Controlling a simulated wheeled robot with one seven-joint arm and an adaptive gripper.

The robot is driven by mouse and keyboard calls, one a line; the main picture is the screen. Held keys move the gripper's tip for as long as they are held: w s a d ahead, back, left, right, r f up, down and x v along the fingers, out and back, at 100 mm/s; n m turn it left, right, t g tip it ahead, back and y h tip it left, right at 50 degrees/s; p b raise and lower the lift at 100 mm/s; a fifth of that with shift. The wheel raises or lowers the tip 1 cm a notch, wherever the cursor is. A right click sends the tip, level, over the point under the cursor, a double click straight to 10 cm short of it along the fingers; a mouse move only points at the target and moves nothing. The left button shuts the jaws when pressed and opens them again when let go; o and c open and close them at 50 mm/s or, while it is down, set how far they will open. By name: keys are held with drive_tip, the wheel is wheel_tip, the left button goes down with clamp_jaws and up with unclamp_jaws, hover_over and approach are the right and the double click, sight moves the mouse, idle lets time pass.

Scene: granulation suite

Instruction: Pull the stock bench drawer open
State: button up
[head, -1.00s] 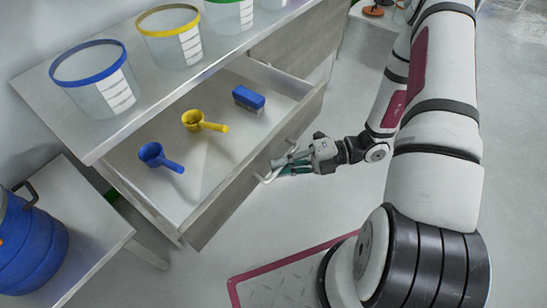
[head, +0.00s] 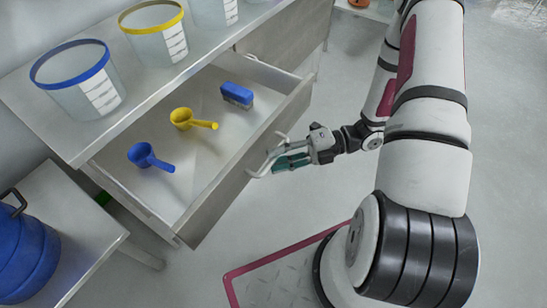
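The stock bench drawer (head: 235,172) stands pulled far out from under the bench top in the head view. Its inside shows, and its front face is turned toward my arm. A pale bar handle (head: 255,172) is fixed to that front. My gripper (head: 277,162) is at the handle, its teal fingers overlapping the bar in the picture. Whether the fingers are closed around the bar or only beside it is too small to tell. In the drawer lie a blue scoop (head: 147,156), a yellow scoop (head: 190,119) and a blue brush-like block (head: 237,95).
The bench top (head: 50,128) carries several clear tubs, including a blue-rimmed one (head: 85,88) and a yellow-rimmed one (head: 157,42). A blue drum (head: 25,245) stands on a side table (head: 88,250).

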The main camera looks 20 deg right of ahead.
drive_tip(key=v, duration=1)
drive_tip(key=shift+d, duration=0.1)
drive_tip(key=s+a+r+n+g+h, duration=0.2)
drive_tip(key=a+r+n+g+h, duration=0.15)
drive_tip(key=r+n, duration=0.55)
drive_tip(key=s+a+r+n+g+h, duration=0.2)
drive_tip(key=a+r+n+g+h, duration=0.15)
drive_tip(key=r+n, duration=0.5)
drive_tip(key=s+a+r+n+t+h, duration=0.1)
drive_tip(key=s+r+n+t+h, duration=0.3)
drive_tip(key=s+n, duration=0.5)
drive_tip(key=s+a+r+n+t+h, duration=0.15)
drive_tip(key=s+r+n+h, duration=0.3)
drive_tip(key=n, duration=0.85)
wheel_tip(320, 180, up, 17)
drive_tip(key=t+p, duration=0.3)
drive_tip(key=p, duration=1.2)
drive_tip(key=shift+d+h, duration=0.35)
